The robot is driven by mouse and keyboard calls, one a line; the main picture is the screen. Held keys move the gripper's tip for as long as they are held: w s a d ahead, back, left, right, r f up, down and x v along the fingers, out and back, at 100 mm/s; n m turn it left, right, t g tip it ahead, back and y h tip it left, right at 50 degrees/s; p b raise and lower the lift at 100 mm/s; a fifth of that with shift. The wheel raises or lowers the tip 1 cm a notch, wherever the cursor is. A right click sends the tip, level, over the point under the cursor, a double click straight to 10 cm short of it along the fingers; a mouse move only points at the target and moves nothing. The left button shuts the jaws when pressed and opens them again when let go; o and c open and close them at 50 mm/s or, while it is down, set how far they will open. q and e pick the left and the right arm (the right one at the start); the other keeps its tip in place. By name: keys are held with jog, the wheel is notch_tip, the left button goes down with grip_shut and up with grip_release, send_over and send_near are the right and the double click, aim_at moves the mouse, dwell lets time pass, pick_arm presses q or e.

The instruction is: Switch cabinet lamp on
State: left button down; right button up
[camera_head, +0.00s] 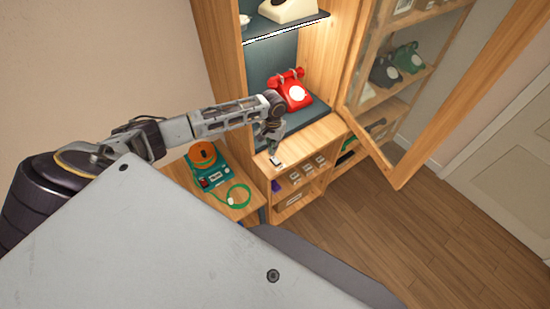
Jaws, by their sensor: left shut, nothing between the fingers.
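The wooden cabinet (312,128) stands open, with a red dial phone (291,91) on its dark shelf. A bright white strip (287,29), which looks like the lamp, runs along the front edge of the upper shelf. The wood beside it looks brightly lit. A small dark-and-white piece (276,162), perhaps the switch, sits on the ledge below the phone. My left gripper (273,150) points down just above this piece, shut and empty. I cannot tell whether it touches the piece. My right gripper is out of view.
The glass cabinet door (447,100) is swung open at the right. A shelf with dark phones (384,70) shows through it. A teal device with an orange reel (203,156) and green cable stands on a low table at left. The wooden floor (400,240) at right is clear.

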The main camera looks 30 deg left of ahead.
pick_arm(q)
jog(key=shift+r+p, duration=0.75)
jog(key=shift+r, duration=0.15)
jog(key=shift+d+f, duration=0.1)
